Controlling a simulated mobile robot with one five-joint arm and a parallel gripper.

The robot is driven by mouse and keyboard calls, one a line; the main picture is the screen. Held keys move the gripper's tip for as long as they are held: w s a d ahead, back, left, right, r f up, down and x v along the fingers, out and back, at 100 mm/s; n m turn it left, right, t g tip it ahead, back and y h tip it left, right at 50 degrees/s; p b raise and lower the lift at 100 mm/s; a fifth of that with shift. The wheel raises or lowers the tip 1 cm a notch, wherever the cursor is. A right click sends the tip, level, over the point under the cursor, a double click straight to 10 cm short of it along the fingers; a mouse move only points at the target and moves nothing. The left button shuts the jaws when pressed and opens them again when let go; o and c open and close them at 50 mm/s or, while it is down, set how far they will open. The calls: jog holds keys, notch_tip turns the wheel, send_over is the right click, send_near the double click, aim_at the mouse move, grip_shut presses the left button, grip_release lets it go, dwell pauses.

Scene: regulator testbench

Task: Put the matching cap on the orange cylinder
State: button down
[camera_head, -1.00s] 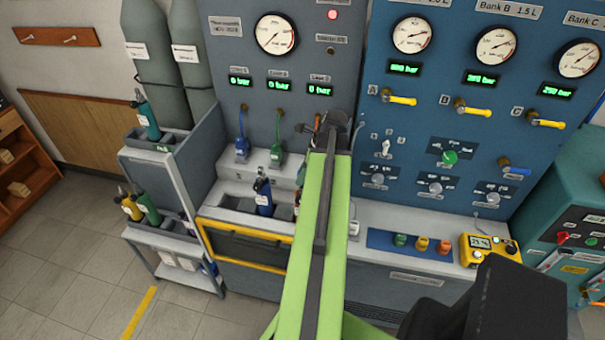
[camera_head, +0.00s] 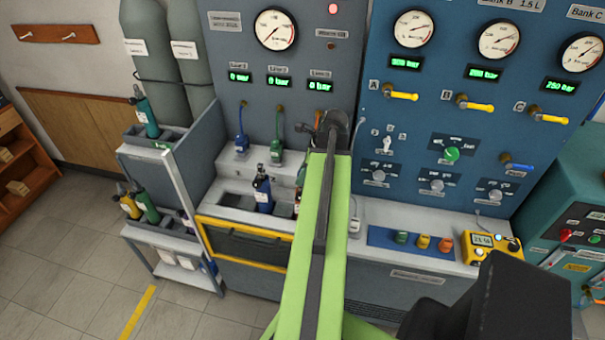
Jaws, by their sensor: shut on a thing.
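Green (camera_head: 402,237), amber (camera_head: 423,241) and orange-red (camera_head: 445,245) caps stand in a row on a blue mat (camera_head: 382,238) on the right-hand bench. My gripper (camera_head: 334,124) is a dark shape at the arm's far end, in front of the grey panel. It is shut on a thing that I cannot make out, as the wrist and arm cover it.
A yellow meter (camera_head: 490,247) stands right of the mat. A blue panel (camera_head: 450,120) with gauges, valves and knobs rises behind. Left, a rack (camera_head: 180,215) holds several cylinders. A teal machine (camera_head: 570,200) stands far right. Floor at lower left is clear.

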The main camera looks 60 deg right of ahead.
jog(key=shift+f, duration=0.3)
jog(key=c, duration=0.9)
grip_release()
jog(key=shift+o, duration=0.2)
jog(key=p+v, duration=1.5)
jog(key=v, duration=0.2)
jog(key=shift+r+p, duration=0.25)
jog(key=shift+p, duration=0.15)
